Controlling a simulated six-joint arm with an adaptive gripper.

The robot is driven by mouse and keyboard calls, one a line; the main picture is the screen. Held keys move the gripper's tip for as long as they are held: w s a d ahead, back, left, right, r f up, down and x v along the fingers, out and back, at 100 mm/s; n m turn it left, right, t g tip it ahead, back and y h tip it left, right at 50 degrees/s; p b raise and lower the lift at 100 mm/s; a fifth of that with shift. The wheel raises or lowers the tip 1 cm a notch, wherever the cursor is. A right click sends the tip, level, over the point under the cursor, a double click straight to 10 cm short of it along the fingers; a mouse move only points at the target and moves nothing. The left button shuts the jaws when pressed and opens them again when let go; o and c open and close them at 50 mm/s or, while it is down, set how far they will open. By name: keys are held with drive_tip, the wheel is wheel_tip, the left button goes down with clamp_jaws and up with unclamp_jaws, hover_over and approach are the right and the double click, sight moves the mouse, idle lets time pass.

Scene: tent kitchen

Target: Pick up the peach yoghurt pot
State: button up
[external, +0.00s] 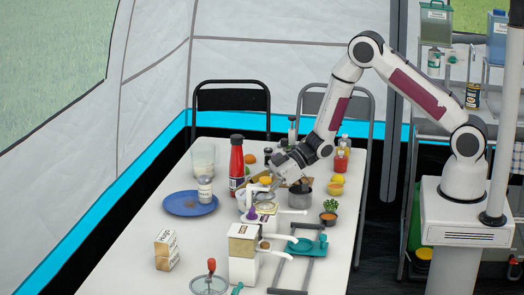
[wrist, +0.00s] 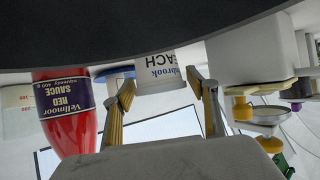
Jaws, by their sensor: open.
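The peach yoghurt pot (wrist: 152,70) is a white pot with dark lettering, partly visible in the wrist view. It sits beyond the fingertips of my gripper (wrist: 163,85), roughly in line with the gap between them. My gripper is open, with one finger on each side of the gap and nothing held. In the external view my gripper (external: 277,166) hangs low over the middle of the table, right of the red sauce bottle.
The red sauce bottle (external: 237,162) stands close by and shows at left in the wrist view (wrist: 68,115). A metal pot (external: 300,195), cartons (external: 166,250) and several other items crowd the table.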

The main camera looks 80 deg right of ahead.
idle(0.4)
drive_tip(key=c, duration=1)
drive_tip(key=shift+o, duration=0.2)
drive_tip(key=shift+r, duration=0.15)
drive_tip(key=shift+r, duration=4.9)
